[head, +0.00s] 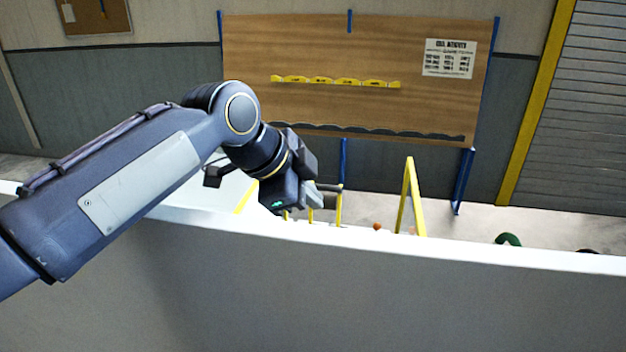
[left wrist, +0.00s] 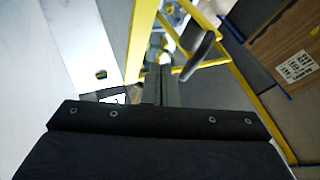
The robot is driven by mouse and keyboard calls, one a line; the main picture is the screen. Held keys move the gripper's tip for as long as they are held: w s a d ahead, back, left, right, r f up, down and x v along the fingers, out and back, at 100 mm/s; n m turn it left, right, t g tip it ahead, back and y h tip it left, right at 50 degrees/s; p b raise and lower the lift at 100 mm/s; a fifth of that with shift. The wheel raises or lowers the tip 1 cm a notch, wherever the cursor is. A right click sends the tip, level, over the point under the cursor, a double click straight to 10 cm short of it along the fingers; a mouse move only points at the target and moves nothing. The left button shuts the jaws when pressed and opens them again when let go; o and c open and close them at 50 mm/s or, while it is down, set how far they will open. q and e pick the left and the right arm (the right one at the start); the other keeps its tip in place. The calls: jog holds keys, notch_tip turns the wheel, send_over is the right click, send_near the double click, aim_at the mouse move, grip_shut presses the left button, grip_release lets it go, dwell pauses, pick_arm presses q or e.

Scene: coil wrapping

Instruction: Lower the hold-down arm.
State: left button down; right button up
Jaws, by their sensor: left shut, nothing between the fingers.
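My left gripper (head: 314,198) is shut and empty, reaching over the far side of a pale wall in the head view. In the left wrist view its fingers (left wrist: 160,72) are together near the middle. A dark rounded bar (left wrist: 201,52), possibly part of the hold-down arm, is just right of the fingertips there, and I cannot tell whether they touch. In the head view a short dark bar (head: 331,187) shows right beside the gripper. The rest of the hold-down arm cannot be made out. My right gripper is not in view.
A large pale wall with a white rim (head: 450,252) fills the foreground and hides what stands low behind it. A yellow frame (head: 411,195) stands behind it; yellow bars (left wrist: 142,45) flank my fingers in the wrist view. A wooden board (head: 350,50) stands at the back.

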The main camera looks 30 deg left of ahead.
pick_arm(q)
jog(key=shift+w+a, duration=0.15)
jog(key=shift+w, duration=0.4)
jog(key=shift+w+a, duration=0.15)
jog(key=shift+w, duration=0.4)
jog(key=shift+w+a+r, duration=0.1)
jog(key=shift+w+a, duration=0.1)
jog(key=shift+w, duration=0.6)
jog(key=shift+w+a+r, duration=0.1)
jog(key=shift+w+a, duration=0.1)
jog(key=shift+w, duration=0.6)
jog(key=shift+s, duration=0.1)
jog(key=shift+s+d, duration=0.15)
